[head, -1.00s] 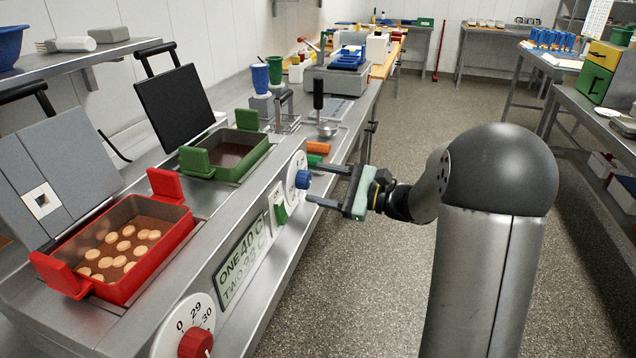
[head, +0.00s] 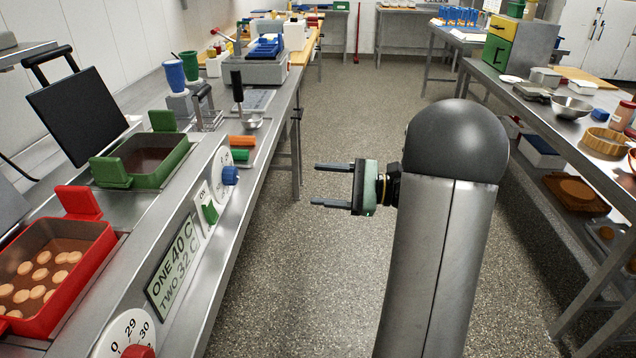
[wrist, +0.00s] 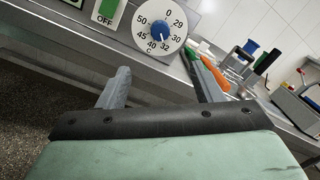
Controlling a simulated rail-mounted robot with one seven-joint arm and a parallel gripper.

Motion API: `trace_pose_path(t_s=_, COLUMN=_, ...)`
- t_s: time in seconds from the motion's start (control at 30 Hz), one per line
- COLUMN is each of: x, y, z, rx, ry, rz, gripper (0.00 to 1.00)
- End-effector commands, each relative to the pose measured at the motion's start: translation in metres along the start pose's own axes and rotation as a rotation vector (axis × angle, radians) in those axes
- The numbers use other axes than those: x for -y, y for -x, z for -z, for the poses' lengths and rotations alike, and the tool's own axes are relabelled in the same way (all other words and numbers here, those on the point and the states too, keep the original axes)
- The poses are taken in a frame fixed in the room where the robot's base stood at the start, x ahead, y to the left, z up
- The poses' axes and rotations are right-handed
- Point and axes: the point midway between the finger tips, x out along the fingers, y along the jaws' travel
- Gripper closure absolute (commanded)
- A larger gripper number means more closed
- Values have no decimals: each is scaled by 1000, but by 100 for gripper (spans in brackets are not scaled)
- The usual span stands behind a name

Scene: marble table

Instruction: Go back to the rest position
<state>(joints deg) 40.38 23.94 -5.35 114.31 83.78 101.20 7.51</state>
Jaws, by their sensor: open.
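My gripper (head: 333,185) is open and empty. In the head view it hangs over the open floor, right of the left bench and clear of its front edge. Its two parallel fingers point left toward the bench. In the wrist view the fingers (wrist: 160,88) stand apart with nothing between them. Beyond them are the blue dial (wrist: 160,32) and the green switch (wrist: 110,10) on the bench's front panel, with a visible gap.
The left bench holds a red pan (head: 88,260) with several round pieces, a green pan (head: 183,160), a display (head: 172,268) and orange and green sticks. A right bench (head: 545,120) carries bowls and boxes. The floor aisle (head: 300,270) between them is clear.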

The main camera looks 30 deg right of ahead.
Motion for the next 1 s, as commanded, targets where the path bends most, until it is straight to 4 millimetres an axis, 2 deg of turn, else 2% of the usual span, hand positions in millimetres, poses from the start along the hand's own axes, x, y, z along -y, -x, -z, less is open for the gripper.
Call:
trace_pose_path(t_s=0.37, x=0, y=-1, z=0, rx=-1, ry=0, rz=-1, gripper=40)
trace_pose_path(t_s=0.47, x=-5, y=-10, z=-8, rx=-10, ry=3, rz=-42, gripper=40)
trace_pose_path(t_s=0.53, x=-17, y=-26, z=-23, rx=-29, ry=13, rz=-123, gripper=40)
trace_pose_path(t_s=0.57, x=-26, y=-36, z=-32, rx=-40, ry=20, rz=-176, gripper=40)
trace_pose_path(t_s=0.67, x=-69, y=-68, z=-71, rx=-102, ry=77, rz=-426, gripper=40)
trace_pose_path(t_s=0.7, x=-92, y=-78, z=-89, rx=-133, ry=123, rz=-554, gripper=40)
trace_pose_path(t_s=0.77, x=-130, y=-84, z=-118, rx=-186, ry=226, rz=-770, gripper=40)
trace_pose_path(t_s=0.8, x=-153, y=-82, z=-135, rx=-220, ry=316, rz=-919, gripper=40)
trace_pose_path(t_s=0.9, x=-192, y=-61, z=-163, rx=-283, ry=580, rz=-1240, gripper=40)
trace_pose_path(t_s=1.0, x=-205, y=-39, z=-178, rx=-316, ry=851, rz=-1469, gripper=40)
